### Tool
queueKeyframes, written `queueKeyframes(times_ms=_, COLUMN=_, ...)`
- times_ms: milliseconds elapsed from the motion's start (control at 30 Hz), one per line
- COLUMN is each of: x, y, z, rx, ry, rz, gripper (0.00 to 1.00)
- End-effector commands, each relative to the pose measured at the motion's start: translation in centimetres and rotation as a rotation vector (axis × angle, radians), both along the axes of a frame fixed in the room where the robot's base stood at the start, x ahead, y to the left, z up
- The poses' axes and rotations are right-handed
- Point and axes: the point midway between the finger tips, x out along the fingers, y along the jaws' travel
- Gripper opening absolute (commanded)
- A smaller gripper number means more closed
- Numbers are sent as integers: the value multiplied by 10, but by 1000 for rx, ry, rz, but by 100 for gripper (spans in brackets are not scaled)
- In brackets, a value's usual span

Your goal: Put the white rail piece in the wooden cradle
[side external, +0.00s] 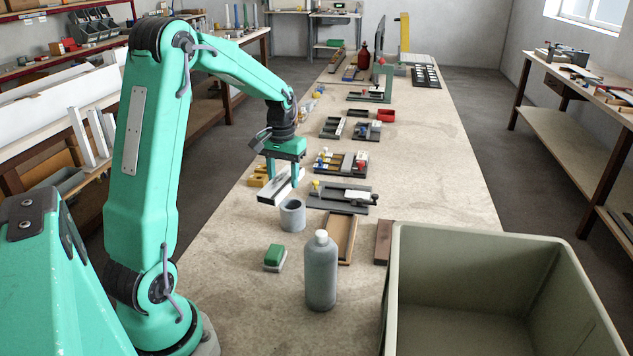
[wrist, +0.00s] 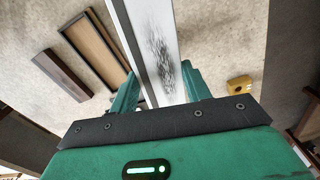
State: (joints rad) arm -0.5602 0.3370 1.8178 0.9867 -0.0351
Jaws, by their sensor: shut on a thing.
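The white rail piece (side external: 277,187) is between the fingers of my gripper (side external: 285,170), which is shut on it. In the side view it is held above the left part of the table, slightly tilted. In the wrist view the rail piece (wrist: 155,40) runs up out of the top of the picture, with a dark scuffed patch on its face, between the fingertips (wrist: 158,85). The wooden cradle (side external: 341,238), a shallow open tray, lies on the table to the right and nearer the camera. It shows empty, left of the rail, in the wrist view (wrist: 95,47).
A grey cup (side external: 292,215) stands just below the rail in the picture. A grey bottle (side external: 320,270), a green-topped block (side external: 274,258) and a brown block (side external: 384,242) are near the cradle. A large bin (side external: 590,290) fills the front right. A dark tray (side external: 325,203) lies behind the cradle.

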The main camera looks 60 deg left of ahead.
Motion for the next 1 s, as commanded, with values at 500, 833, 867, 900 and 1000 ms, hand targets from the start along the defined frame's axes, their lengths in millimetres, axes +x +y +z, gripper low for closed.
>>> queueKeyframes(times_ms=500, x=66, y=-141, z=68, rx=1, ry=-3, rz=-374, gripper=24)
queueKeyframes(times_ms=833, x=74, y=-217, z=102, rx=1, ry=-1, rz=-555, gripper=24)
queueKeyframes(times_ms=867, x=74, y=-221, z=104, rx=1, ry=-1, rz=-564, gripper=24)
queueKeyframes(times_ms=900, x=75, y=-225, z=106, rx=0, ry=-2, rz=-575, gripper=24)
queueKeyframes(times_ms=1000, x=74, y=-232, z=110, rx=1, ry=-1, rz=-591, gripper=24)
